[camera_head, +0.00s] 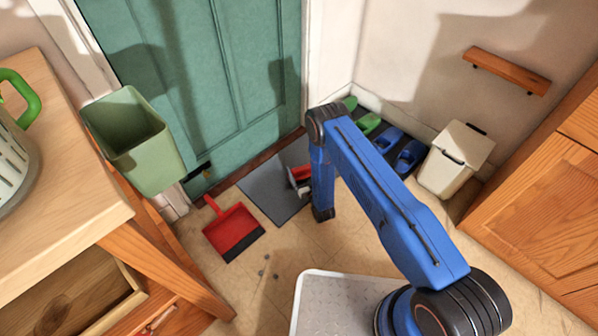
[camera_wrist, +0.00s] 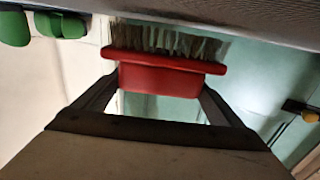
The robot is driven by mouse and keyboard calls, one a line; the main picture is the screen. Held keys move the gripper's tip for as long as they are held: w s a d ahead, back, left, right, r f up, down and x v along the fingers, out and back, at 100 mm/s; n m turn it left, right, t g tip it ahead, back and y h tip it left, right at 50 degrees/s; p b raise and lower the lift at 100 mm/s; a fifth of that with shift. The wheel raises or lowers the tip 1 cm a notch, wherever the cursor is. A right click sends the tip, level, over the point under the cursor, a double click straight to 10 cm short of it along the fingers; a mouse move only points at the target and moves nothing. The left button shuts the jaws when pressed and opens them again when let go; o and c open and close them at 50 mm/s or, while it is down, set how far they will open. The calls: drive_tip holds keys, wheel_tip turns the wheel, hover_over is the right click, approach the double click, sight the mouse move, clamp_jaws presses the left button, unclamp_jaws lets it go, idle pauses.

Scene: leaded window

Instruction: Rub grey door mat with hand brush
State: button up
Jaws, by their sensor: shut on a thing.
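The grey door mat (camera_head: 262,191) lies flat on the floor in front of the green door in the head view. It also shows as a dark grey band along the top of the wrist view (camera_wrist: 270,24). The red hand brush (camera_head: 301,173) is over the mat's right part, partly hidden by my arm. In the wrist view, the brush (camera_wrist: 165,76) has its pale bristles towards the mat; the tips meet the mat's band, but I cannot tell whether they press on it. My gripper (camera_wrist: 160,92) is shut on the brush's red body, a finger on each side.
A red dustpan (camera_head: 233,231) lies left of the mat. Green slippers (camera_head: 368,122) and blue slippers (camera_head: 410,156) stand on a dark tray to the right, beside a cream bin (camera_head: 452,163). A green bin (camera_head: 135,140) hangs at the wooden counter (camera_head: 75,190). Small grey bits lie on the floor.

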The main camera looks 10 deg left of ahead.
sight(309, 164)
drive_tip(key=shift+w+d, duration=0.75)
drive_tip(key=shift+w, duration=0.2)
drive_tip(key=shift+w+d, duration=0.7)
drive_tip(key=shift+w, duration=0.25)
drive_tip(key=shift+d, duration=0.1)
